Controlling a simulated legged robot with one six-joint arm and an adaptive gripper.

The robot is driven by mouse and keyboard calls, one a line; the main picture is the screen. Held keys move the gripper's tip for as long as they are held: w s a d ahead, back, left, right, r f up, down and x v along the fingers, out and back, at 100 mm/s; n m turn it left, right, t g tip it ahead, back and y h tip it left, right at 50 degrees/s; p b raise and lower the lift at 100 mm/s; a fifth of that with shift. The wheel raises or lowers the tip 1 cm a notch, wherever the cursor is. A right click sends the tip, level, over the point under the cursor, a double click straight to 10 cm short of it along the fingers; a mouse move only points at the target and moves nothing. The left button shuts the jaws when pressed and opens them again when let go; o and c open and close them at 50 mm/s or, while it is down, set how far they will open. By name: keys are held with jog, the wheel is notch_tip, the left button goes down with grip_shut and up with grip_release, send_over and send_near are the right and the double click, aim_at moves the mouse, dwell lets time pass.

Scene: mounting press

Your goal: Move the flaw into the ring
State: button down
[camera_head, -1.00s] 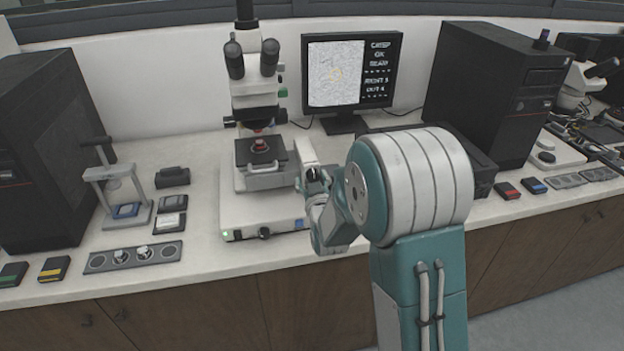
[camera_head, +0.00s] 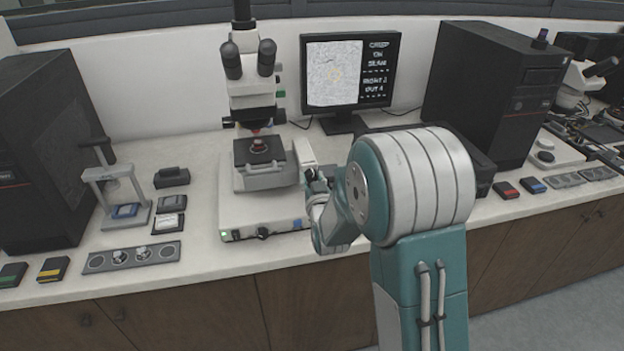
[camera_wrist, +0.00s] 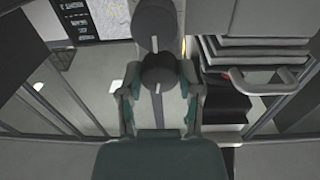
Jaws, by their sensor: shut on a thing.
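The monitor (camera_head: 350,78) shows a grey speckled picture with a faint yellowish ring (camera_head: 336,74) near its middle. The flaw is too small to make out. Text beside the picture seems to read "RIGHT 2" and "OUT 4". The microscope (camera_head: 262,215) has a dark stage (camera_head: 247,152) bearing a mounted sample (camera_head: 259,145) with a reddish base. My gripper (camera_head: 316,184) is at the stage's right side. In the wrist view my gripper (camera_wrist: 160,84) is shut on a dark round knob (camera_wrist: 158,70) with a white mark. A second marked knob (camera_wrist: 153,22) sits just beyond it.
The stage plates (camera_wrist: 262,50) and a handle lie close right of my gripper in the wrist view. A small press (camera_head: 117,190) and a sample rack (camera_head: 132,257) stand left. A black computer tower (camera_head: 487,95) stands right. Counter left of the microscope is partly clear.

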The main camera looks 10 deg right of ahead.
jog(key=shift+m, duration=1.6)
jog(key=shift+c, duration=1.4)
grip_release()
jog(key=shift+w+f, duration=0.1)
jog(key=s, duration=1.2)
jog(key=shift+a, duration=0.25)
jog(key=shift+w, duration=0.1)
